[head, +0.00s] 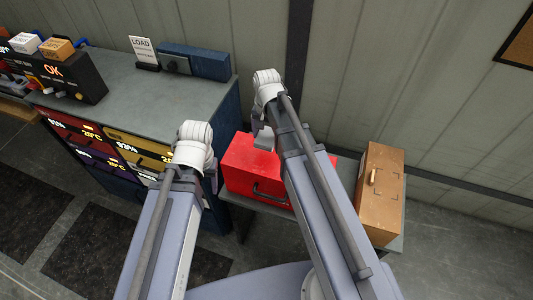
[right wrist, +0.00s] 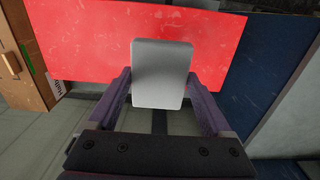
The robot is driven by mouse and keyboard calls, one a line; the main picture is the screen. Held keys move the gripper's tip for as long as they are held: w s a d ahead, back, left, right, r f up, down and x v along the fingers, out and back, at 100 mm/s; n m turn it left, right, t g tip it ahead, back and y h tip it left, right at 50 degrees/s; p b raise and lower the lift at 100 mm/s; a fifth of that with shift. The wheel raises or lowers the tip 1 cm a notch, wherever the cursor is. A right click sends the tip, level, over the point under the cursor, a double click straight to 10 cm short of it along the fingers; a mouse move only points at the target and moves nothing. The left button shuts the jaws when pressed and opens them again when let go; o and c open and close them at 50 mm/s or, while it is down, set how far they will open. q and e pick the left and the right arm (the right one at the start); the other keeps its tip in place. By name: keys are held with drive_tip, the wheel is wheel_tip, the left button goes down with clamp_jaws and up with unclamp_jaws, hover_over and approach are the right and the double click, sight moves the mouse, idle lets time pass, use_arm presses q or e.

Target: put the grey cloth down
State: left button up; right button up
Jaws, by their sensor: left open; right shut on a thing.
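The grey cloth (right wrist: 162,73) shows in the right wrist view as a light grey, round-cornered slab between the fingers of my right gripper (right wrist: 161,88). In the head view, my right gripper (head: 262,122) points down over the left part of the red toolbox, and the grey cloth (head: 264,139) shows small below it. I cannot tell if the cloth touches the toolbox. My left gripper (head: 212,176) is open, left of the red toolbox and in front of the drawer cabinet; its fingers are mostly hidden by the arm.
The red toolbox (head: 243,168) stands on a low grey table (head: 395,243) beside a wooden case (head: 381,190). A cabinet (head: 120,92) with lit drawer labels stands left, carrying a LOAD sign (head: 143,48), a blue box (head: 205,63) and a black OK unit (head: 62,73). Its top has free room.

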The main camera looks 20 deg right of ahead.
sight(266, 157)
drive_tip(key=shift+f+b, duration=4.35)
drive_tip(key=shift+f, duration=0.4)
drive_tip(key=shift+f, duration=0.25)
drive_tip(key=o, duration=1.1)
drive_tip(key=shift+r, duration=0.1)
drive_tip(key=shift+r, duration=0.15)
wheel_tip(266, 157, up, 12)
drive_tip(key=p, duration=1.2)
drive_tip(key=shift+r, duration=0.1)
drive_tip(key=s+a+n, duration=0.3)
drive_tip(key=s, duration=0.1)
drive_tip(key=s+a+n, duration=0.4)
drive_tip(key=s, duration=0.1)
drive_tip(key=s+a+n+h, duration=0.1)
drive_tip(key=s+a+n, duration=0.2)
drive_tip(key=s, duration=0.2)
drive_tip(key=shift+s+a, duration=0.1)
drive_tip(key=shift+a, duration=0.1)
